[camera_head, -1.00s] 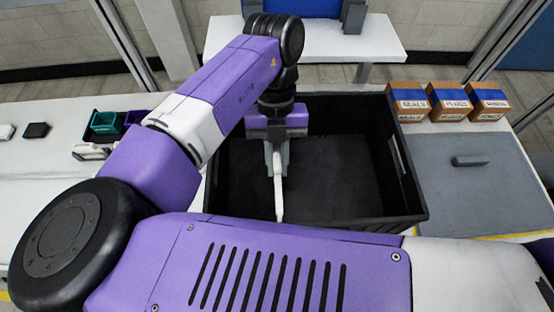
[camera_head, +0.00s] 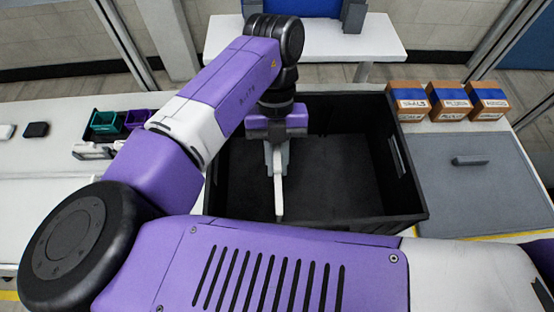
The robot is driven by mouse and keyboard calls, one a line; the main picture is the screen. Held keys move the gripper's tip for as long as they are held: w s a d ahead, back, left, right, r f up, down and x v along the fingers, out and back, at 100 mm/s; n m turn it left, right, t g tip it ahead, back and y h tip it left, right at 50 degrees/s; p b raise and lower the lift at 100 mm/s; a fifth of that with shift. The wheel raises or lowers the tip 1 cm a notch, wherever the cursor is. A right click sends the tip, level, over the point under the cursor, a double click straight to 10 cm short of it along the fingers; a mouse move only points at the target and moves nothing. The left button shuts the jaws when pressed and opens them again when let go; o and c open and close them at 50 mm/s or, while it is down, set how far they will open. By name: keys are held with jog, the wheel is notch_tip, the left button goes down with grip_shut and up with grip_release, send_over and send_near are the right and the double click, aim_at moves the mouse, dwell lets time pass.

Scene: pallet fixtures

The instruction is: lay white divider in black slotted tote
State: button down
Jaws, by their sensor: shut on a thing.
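The black tote (camera_head: 395,165) stands on the table in the middle of the view. My gripper (camera_head: 277,172) points down inside the tote's outline, left of its middle. It is shut on the white divider (camera_head: 279,200), which shows nearly edge-on as a thin white strip running toward the near side. The divider's lower edge and any contact with the tote floor or slots cannot be made out. My arm hides the tote's near left part and much of its left wall.
Several orange-brown boxes with blue tops (camera_head: 452,101) stand right of the tote. A grey lid-like panel (camera_head: 465,185) with a handle lies at the right. Small green (camera_head: 104,122) and purple bins sit at the left. A white bench (camera_head: 305,42) stands behind.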

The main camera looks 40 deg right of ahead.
aim_at(277, 145)
jog(key=shift+f+b, duration=0.35)
jog(key=shift+f, duration=0.3)
dwell(0.4)
jog(key=c, duration=1.3)
grip_release()
jog(key=shift+b+v, duration=0.45)
jog(key=shift+v, duration=3.45)
